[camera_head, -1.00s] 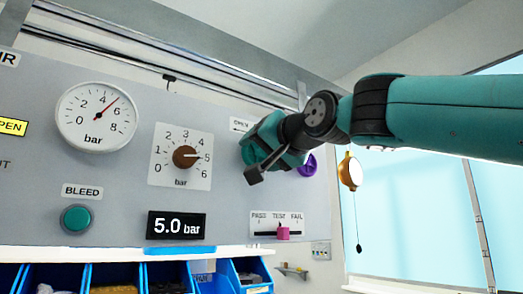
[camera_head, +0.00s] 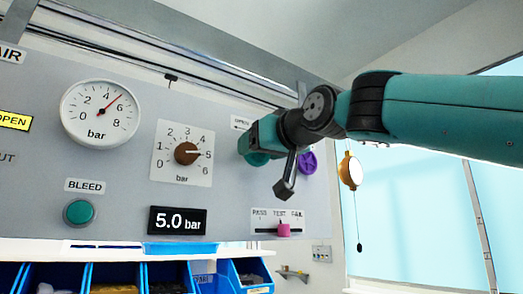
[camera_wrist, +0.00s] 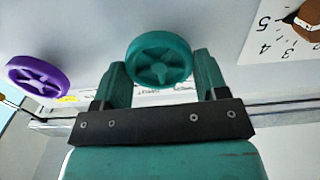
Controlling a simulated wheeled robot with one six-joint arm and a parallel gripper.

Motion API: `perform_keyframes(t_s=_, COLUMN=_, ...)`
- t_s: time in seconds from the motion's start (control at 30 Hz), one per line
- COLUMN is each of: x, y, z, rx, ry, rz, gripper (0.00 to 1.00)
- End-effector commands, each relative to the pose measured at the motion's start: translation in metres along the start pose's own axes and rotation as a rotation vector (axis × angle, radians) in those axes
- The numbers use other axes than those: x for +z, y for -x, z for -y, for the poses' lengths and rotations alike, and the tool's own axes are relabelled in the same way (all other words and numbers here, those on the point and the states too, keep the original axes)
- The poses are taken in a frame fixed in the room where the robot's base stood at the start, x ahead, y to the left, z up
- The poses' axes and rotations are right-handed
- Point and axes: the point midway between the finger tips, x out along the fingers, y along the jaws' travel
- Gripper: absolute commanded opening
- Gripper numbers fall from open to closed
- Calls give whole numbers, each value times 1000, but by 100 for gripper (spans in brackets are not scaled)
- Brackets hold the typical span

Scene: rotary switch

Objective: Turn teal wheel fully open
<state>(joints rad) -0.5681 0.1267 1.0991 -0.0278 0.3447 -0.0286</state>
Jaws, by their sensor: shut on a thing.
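The teal wheel (camera_wrist: 160,60) is a round, spoked handwheel on the grey panel. In the wrist view it sits between the two fingers of my gripper (camera_wrist: 161,66), which are shut on its rim from both sides. In the head view, my gripper (camera_head: 256,144) is against the panel, and only a lower part of the teal wheel (camera_head: 257,159) shows behind it. A white label (camera_head: 241,123) above the wheel is partly covered by my arm. The wheel's turn angle cannot be read.
A purple wheel (camera_head: 308,162) is close on the right. To the left are a brown knob (camera_head: 186,153) on a dial, a gauge (camera_head: 100,113) and a green button (camera_head: 79,212). A pink slider (camera_head: 283,230) is below. Blue bins (camera_head: 247,274) stand under the panel.

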Motion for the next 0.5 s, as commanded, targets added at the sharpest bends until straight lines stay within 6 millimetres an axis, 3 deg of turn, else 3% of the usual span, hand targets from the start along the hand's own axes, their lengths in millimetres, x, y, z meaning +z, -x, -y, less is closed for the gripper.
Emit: perform_keyframes(t_s=0.5, x=1, y=0, z=2, rx=0, ry=488, rz=0, gripper=43)
